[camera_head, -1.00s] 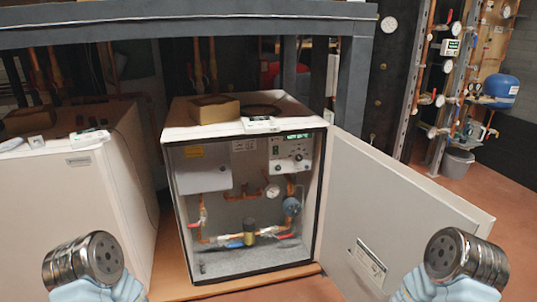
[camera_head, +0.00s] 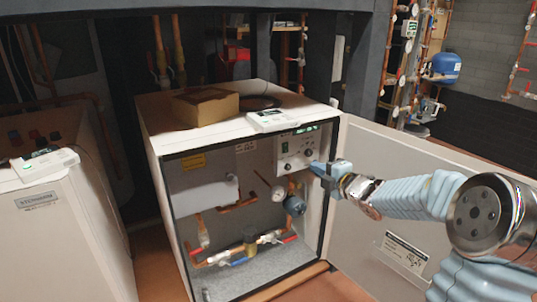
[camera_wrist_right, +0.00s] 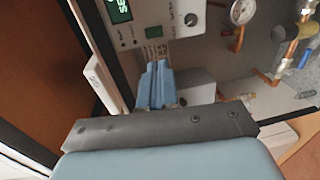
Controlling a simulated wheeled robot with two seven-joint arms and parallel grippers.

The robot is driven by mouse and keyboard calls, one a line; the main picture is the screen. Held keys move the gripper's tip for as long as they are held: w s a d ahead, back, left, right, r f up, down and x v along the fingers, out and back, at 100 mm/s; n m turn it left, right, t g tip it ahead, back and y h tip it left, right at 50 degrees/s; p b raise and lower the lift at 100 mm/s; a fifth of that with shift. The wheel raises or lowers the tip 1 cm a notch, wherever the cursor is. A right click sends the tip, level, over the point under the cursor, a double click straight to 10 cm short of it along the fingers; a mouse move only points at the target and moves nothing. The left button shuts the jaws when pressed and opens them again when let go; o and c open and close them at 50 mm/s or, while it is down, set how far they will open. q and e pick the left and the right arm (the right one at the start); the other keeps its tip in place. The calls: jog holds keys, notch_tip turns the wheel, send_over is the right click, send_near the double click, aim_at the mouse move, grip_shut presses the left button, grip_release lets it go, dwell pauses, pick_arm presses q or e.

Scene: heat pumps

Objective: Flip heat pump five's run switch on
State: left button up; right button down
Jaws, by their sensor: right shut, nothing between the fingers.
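The heat pump cabinet (camera_head: 150,120) stands with its front door (camera_head: 400,190) swung open to the right. Inside at the upper right is a white control panel (camera_head: 298,148) with a green display and knobs. The panel also shows at the top of the right wrist view (camera_wrist_right: 165,20), with a lit display and a dark knob. My right gripper (camera_head: 322,170) is shut and empty, its tips at the panel's lower right side. In the right wrist view its blue fingers (camera_wrist_right: 155,85) are together just below the panel. I cannot make out which control is the run switch. My left gripper is out of view.
A cardboard box (camera_head: 206,105) and a small white device (camera_head: 272,119) lie on the cabinet top. Pipes, a pressure gauge (camera_wrist_right: 242,11) and valves fill the cabinet's lower part. Another heat pump (camera_head: 70,230) stands at the left. The open door lies close to my right arm.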

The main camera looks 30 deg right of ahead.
aim_at(286, 152)
jog(key=shift+w, duration=0.15)
jog(key=w, duration=0.4)
jog(key=w+f, duration=0.1)
jog(key=w, duration=0.4)
jog(key=w+a+p, duration=0.1)
jog(key=w, duration=0.3)
jog(key=shift+w+f, duration=0.25)
jog(key=shift+f, duration=0.1)
